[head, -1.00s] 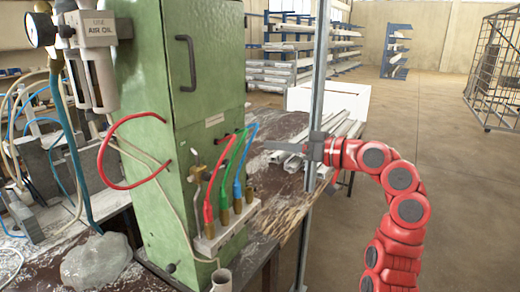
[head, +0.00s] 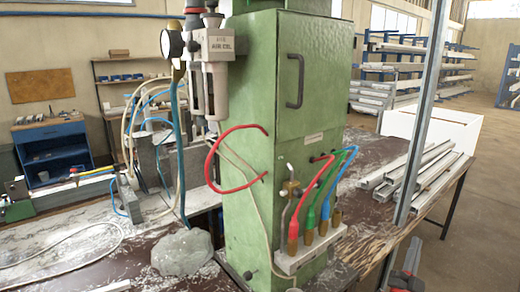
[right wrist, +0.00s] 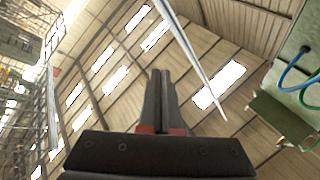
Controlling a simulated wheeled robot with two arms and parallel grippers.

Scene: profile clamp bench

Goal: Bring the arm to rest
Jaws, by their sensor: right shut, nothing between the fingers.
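My left gripper is in neither view.
A green cabinet (head: 255,110) with an air unit and coloured hoses stands on the bench (head: 90,255). Metal profiles (head: 415,170) lie on the bench at right. A grey lump (head: 182,252) lies at the cabinet's left. Open floor (head: 490,190) is at far right.

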